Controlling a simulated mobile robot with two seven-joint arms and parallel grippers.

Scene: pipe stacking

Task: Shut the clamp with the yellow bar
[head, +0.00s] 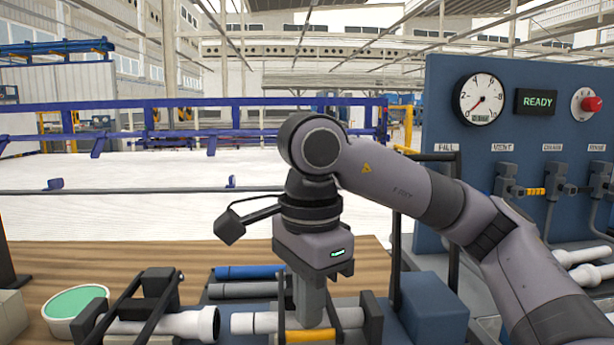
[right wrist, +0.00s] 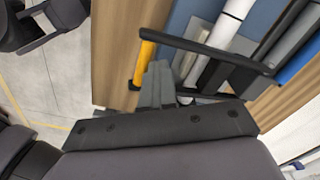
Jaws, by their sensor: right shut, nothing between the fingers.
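The yellow bar (head: 308,336) shows low in the head view, in front of a white pipe (head: 255,322). In the right wrist view the yellow bar (right wrist: 146,62) joins a long black clamp arm (right wrist: 205,52). My right gripper (head: 312,318) points down over the white pipe, just behind the yellow bar in the head view. In the wrist view its shut, empty fingers (right wrist: 158,85) are right beside the bar; I cannot tell whether they touch it. I cannot tell whether the clamp is fully down. My left gripper is not in view.
Another black clamp (head: 150,305) stands left, around a white flared pipe (head: 195,324). Blue (head: 250,271) and grey (head: 243,290) pipes lie behind. A green-topped bowl (head: 75,302) is far left. A blue gauge panel (head: 450,120) rises at right, with a blue block (head: 433,305) lower down.

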